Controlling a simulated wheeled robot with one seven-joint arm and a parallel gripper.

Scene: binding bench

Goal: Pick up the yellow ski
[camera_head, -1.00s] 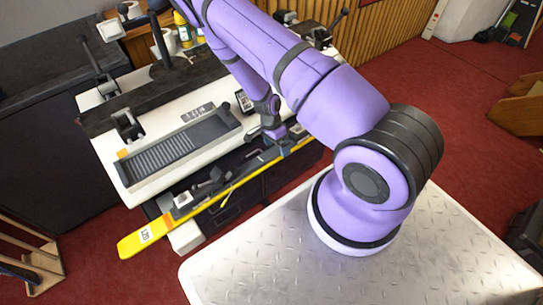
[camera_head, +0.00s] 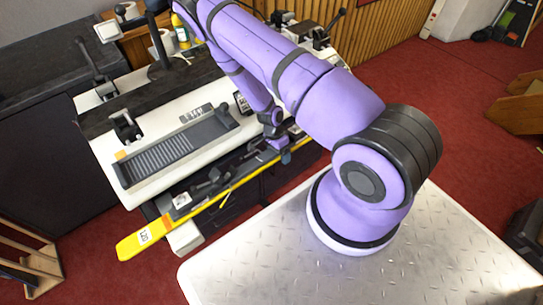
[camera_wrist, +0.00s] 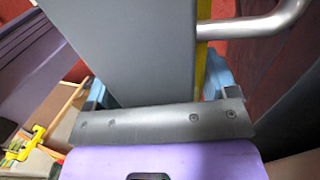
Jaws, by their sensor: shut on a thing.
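The yellow ski (camera_head: 143,237) lies lengthwise along the front of the binding bench, with its broad labelled end at lower left and a dark binding partway along it. My gripper (camera_head: 286,156) is at the ski's right part in the head view, its blue fingertips at the ski. In the wrist view my gripper (camera_wrist: 158,88) has one blue finger on each side of the grey face of the ski (camera_wrist: 135,45), whose yellow edge shows at right. It is shut on the ski. I cannot tell whether the ski is clear of its supports.
The white-topped binding bench (camera_head: 110,160) carries a ribbed grey tray (camera_head: 180,148) and black clamps. A metal diamond-plate surface (camera_head: 270,255) is in front. A wooden rack (camera_head: 38,262) stands at lower left. Red floor is open at right.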

